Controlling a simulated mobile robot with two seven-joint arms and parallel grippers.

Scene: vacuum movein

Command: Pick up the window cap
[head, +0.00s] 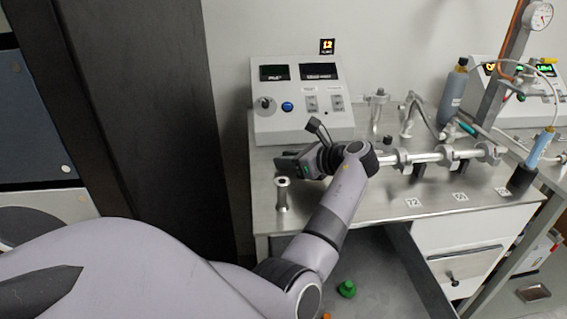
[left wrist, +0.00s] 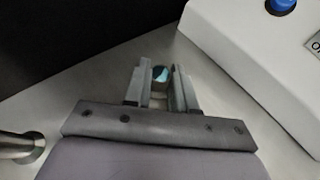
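My left gripper (head: 290,163) is low over the left end of the metal bench, in front of the white control box. In the left wrist view its two fingers (left wrist: 160,88) stand apart. A small round piece with a teal face and pale rim, which looks like the window cap (left wrist: 159,75), shows between the fingertips. A narrow gap seems to remain beside the right finger, and I cannot tell if the fingers touch it. In the head view the gripper and wrist hide this piece. My right gripper is in neither view.
A short flanged metal tube (head: 283,196) stands close beside the gripper. The white control box (head: 301,100) is just behind it. A horizontal flanged pipe (head: 428,157) lies right of my wrist. Below, an open drawer (head: 380,270) holds a green cap (head: 347,289).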

